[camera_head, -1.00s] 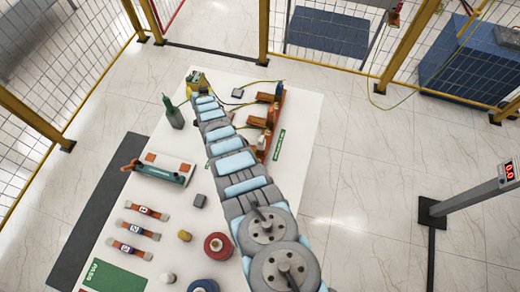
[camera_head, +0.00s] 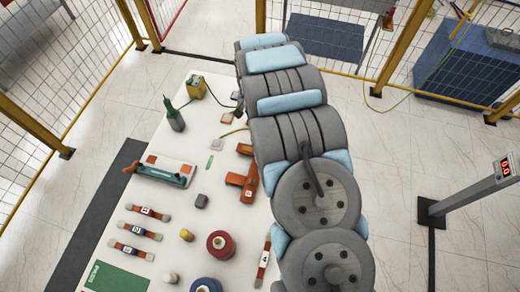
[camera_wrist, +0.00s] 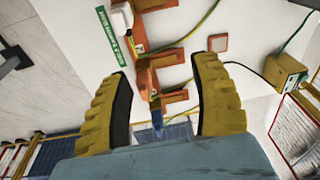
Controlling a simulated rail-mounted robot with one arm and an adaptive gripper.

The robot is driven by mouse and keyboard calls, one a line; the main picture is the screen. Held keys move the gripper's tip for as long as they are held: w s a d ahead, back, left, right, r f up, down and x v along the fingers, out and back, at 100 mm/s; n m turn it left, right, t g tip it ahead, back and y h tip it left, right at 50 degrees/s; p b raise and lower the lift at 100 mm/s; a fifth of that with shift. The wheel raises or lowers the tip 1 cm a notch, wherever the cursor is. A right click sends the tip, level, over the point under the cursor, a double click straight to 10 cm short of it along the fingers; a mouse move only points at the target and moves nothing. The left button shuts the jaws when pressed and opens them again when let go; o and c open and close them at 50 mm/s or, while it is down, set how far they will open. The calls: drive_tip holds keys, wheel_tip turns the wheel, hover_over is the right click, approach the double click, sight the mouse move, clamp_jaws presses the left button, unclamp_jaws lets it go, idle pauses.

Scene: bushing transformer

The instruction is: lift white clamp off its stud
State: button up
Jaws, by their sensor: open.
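In the wrist view, what looks like the white clamp (camera_wrist: 122,17) shows at the top, left of centre, on the upper end of the orange stand (camera_wrist: 150,60). Its stud cannot be made out. My gripper (camera_wrist: 162,68) is open and empty, its two yellow fingers spread wide. A small blue part (camera_wrist: 157,110) on the stand shows between the fingers; the white clamp lies beyond the left fingertip, outside the gap. In the head view, my arm hides the gripper, the white clamp and most of the orange stand (camera_head: 242,181).
Green-yellow cables (camera_wrist: 195,35) run from the stand across the white table. A yellow box (camera_wrist: 286,72) lies to the right in the wrist view. In the head view, a green bottle (camera_head: 174,116), a teal tool (camera_head: 160,171) and red (camera_head: 220,244) and blue rolls stand on the table.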

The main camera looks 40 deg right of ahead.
drive_tip(key=s+r+g, duration=0.1)
drive_tip(key=s+r, duration=0.1)
drive_tip(key=s, duration=0.3)
drive_tip(key=shift+m+y, duration=0.3)
drive_tip(key=f+b, duration=0.4)
drive_tip(key=shift+a+f+b, duration=0.2)
drive_tip(key=shift+a+b, duration=0.05)
drive_tip(key=shift+b, duration=0.15)
wheel_tip(320, 180, down, 3)
drive_tip(key=shift+s+r, duration=0.1)
drive_tip(key=shift+r, duration=0.05)
drive_tip(key=shift+f+p, duration=0.55)
drive_tip(key=shift+f, duration=1.75)
drive_tip(key=shift+d+f, duration=0.1)
drive_tip(key=shift+f, duration=0.15)
drive_tip(key=shift+d+f+p, duration=0.15)
drive_tip(key=shift+f+p, duration=0.75)
drive_tip(key=shift+f, duration=1.45)
clamp_jaws()
